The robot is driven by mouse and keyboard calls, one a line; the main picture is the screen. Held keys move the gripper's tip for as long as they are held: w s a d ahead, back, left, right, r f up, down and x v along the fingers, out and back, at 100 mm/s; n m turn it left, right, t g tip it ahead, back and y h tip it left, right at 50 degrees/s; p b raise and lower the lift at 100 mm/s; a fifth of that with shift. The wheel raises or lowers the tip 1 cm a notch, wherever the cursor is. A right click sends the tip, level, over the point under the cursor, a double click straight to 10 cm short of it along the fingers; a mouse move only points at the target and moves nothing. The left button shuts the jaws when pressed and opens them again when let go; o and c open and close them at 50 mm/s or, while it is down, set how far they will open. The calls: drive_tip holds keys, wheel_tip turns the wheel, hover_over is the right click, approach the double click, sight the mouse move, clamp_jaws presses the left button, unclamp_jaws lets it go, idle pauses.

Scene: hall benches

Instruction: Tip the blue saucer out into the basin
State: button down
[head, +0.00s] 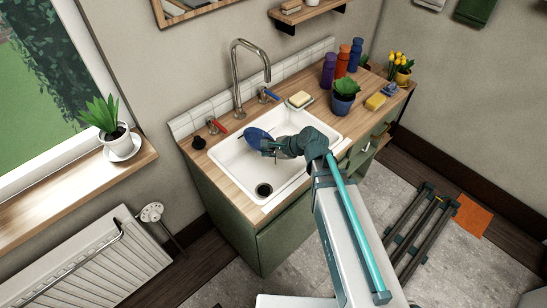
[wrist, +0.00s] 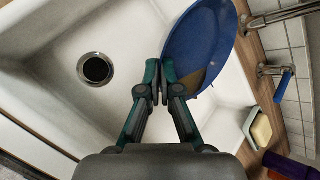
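The blue saucer (head: 257,136) is over the white basin (head: 228,160), toward its back left part in the head view. My gripper (head: 273,147) is at its rim, with its fingers close together on the edge. In the wrist view the saucer (wrist: 205,35) lies beyond my fingertips (wrist: 160,77) and looks tilted. A small brownish patch (wrist: 196,80) shows at its lower edge; I cannot tell whether it is something lying on the saucer. The basin's drain (wrist: 95,69) is dark and clear, and the basin floor around it looks empty.
A tall tap (head: 236,75) stands behind the basin, between a red-handled valve (head: 215,126) and a blue-handled valve (head: 268,94). A soap dish with soap (head: 300,99), a potted plant (head: 345,92) and several bottles (head: 342,62) stand on the counter at the right.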

drive_tip(key=shift+w+d+r+y, duration=0.1)
drive_tip(key=shift+d+r+y, duration=0.15)
drive_tip(key=shift+y, duration=0.25)
idle(0.3)
drive_tip(key=shift+a, duration=0.1)
drive_tip(key=h+p, duration=0.1)
drive_tip(key=p, duration=0.1)
drive_tip(key=w+a+r+n+t+h+p, duration=0.1)
drive_tip(key=h+p, duration=0.1)
drive_tip(key=a+t+h+p, duration=0.1)
drive_tip(key=h+p, duration=0.1)
drive_tip(key=p, duration=0.1)
drive_tip(key=shift+w+r+n, duration=0.2)
drive_tip(key=shift+r+n, duration=0.15)
drive_tip(key=shift+n, duration=0.05)
idle(0.3)
drive_tip(key=shift+r, duration=0.1)
drive_tip(key=shift+r, duration=2.4)
